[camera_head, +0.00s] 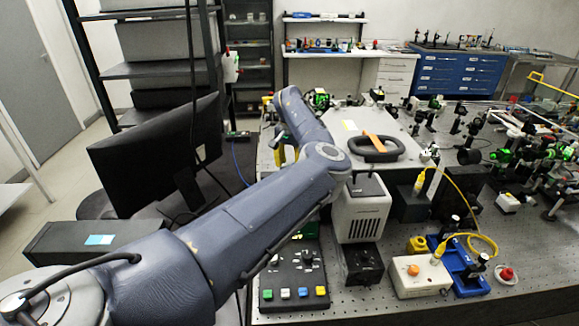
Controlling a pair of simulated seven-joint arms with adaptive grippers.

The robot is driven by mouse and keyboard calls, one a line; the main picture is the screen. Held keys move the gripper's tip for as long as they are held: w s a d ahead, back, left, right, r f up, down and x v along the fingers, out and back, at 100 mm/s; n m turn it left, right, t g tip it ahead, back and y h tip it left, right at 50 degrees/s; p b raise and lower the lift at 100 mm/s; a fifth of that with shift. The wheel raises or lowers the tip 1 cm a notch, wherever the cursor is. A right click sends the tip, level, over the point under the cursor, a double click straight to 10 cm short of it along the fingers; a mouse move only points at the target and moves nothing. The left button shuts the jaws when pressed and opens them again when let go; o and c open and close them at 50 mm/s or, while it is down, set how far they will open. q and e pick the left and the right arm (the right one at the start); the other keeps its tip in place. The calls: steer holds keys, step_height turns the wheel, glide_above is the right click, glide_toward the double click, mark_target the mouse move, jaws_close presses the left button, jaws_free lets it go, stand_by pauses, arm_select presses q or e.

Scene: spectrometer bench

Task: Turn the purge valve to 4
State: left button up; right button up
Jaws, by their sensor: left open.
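My left arm reaches in from the lower left, across the bench, and bends back at its far end. My left gripper (281,149) is small and partly hidden behind the arm, at the left side of the large light-grey instrument (392,127). Its jaws are open, and I see nothing held in them. A yellow part shows close by it; I cannot tell what it belongs to. I cannot make out a purge valve or its number marks; the arm covers part of the instrument's left side. My right gripper is not in view.
A black handle with an orange strap (376,147) lies on the instrument. A button box (292,279), a white vented unit (360,212) and a white box with an orange knob (419,277) stand in front. A monitor (150,155) stands left. Optics crowd the right.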

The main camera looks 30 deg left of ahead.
arm_select(q)
step_height(320, 180, up, 11)
stand_by(0.5)
steer(key=shift+o, duration=0.3)
steer(key=shift+w, duration=0.1)
steer(key=shift+c, duration=0.4)
